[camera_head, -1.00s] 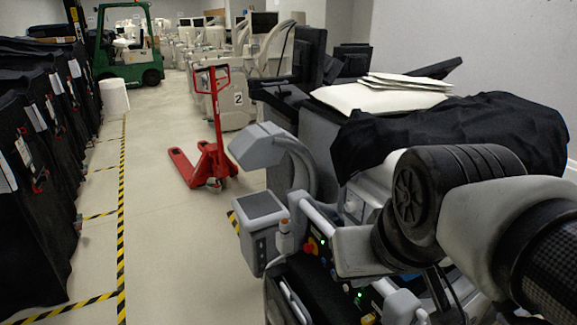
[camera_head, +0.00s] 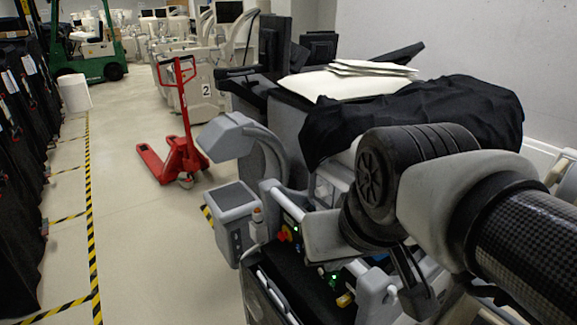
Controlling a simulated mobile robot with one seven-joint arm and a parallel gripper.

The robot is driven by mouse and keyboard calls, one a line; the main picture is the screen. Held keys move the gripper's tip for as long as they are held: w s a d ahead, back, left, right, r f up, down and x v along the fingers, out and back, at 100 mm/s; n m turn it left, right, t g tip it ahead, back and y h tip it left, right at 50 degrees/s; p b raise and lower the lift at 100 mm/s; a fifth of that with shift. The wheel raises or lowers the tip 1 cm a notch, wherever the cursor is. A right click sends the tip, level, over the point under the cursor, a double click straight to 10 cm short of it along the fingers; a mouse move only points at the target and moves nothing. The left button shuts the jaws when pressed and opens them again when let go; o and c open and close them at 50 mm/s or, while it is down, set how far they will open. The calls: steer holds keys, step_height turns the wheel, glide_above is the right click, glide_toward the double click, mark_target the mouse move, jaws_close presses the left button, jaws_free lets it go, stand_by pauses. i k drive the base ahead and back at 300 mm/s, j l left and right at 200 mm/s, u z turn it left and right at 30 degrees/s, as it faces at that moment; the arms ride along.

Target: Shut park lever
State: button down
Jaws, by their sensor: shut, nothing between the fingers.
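The medical cart in front of me has a control panel (camera_head: 290,232) with a red and yellow button and green lights. A small yellow piece (camera_head: 345,300) shows low on it, beside pale grey fittings (camera_head: 385,293). I cannot tell which part, if any, is the park lever. My gripper (camera_head: 416,296) points down at the cart's near right side, beside those fittings, and is only partly visible. Its fingers are shut and hold nothing. My arm hides the cart's right part, and I cannot tell whether the gripper touches the cart.
A black cover (camera_head: 420,108) and white folded sheets (camera_head: 345,82) lie on equipment behind my arm. A grey curved arm (camera_head: 235,140) rises at the cart's left. A red pallet jack (camera_head: 178,150) stands on the floor beyond. Covered carts (camera_head: 20,170) line the left; the floor between is clear.

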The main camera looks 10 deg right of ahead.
mark_target(392, 301)
steer(key=k+l+z, duration=0.1)
steer(key=l+z, duration=0.15)
steer(key=l, duration=0.5)
steer(key=k+j+z, duration=0.35)
steer(key=j+z, duration=0.15)
steer(key=i+l+z, duration=0.2)
steer(key=l, duration=0.15)
